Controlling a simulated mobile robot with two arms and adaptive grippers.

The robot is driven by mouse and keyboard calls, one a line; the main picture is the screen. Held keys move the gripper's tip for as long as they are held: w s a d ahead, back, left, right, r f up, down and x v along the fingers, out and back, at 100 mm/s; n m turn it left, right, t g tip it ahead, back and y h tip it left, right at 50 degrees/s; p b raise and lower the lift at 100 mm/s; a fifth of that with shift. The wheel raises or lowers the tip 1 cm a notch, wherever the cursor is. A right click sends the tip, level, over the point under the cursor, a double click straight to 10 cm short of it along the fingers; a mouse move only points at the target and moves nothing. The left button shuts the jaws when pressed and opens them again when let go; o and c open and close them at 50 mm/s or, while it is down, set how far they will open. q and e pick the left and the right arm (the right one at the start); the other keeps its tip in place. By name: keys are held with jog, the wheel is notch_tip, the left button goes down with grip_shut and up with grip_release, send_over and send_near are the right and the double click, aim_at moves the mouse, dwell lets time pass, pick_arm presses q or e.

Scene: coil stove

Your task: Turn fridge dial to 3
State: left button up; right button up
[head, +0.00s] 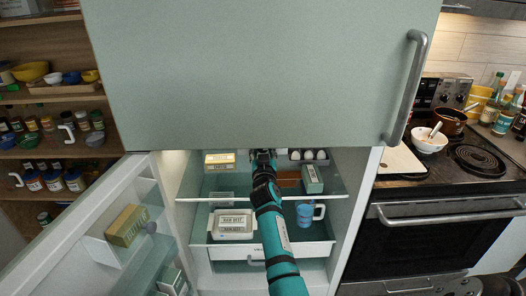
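The fridge (333,200) stands open in the lower middle of the head view, its door (95,225) swung out to the left. The fingers are small and dark, and partly cut off by that edge. I cannot see the dial or its numbers. Grey and black parts, probably of my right arm, show at the bottom right corner.
The upper shelf holds a butter box (219,161), eggs (308,155) and a green carton (312,179). Below are a white container (233,224) and a blue mug (306,213). The coil stove (450,225) stands right; shelves with jars stand left.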

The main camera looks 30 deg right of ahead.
jog(key=shift+n, duration=0.3)
jog(key=n+b, duration=0.1)
jog(key=n, duration=0.1)
jog(key=shift+n, duration=0.4)
jog(key=n, duration=0.9)
jog(key=shift+a, duration=0.1)
jog(key=n, duration=0.5)
jog(key=shift+w+f+p, duration=0.1)
jog(key=shift+f+p, duration=0.05)
jog(key=shift+p, duration=0.15)
jog(key=o, duration=1.1)
jog(key=shift+a, duration=0.1)
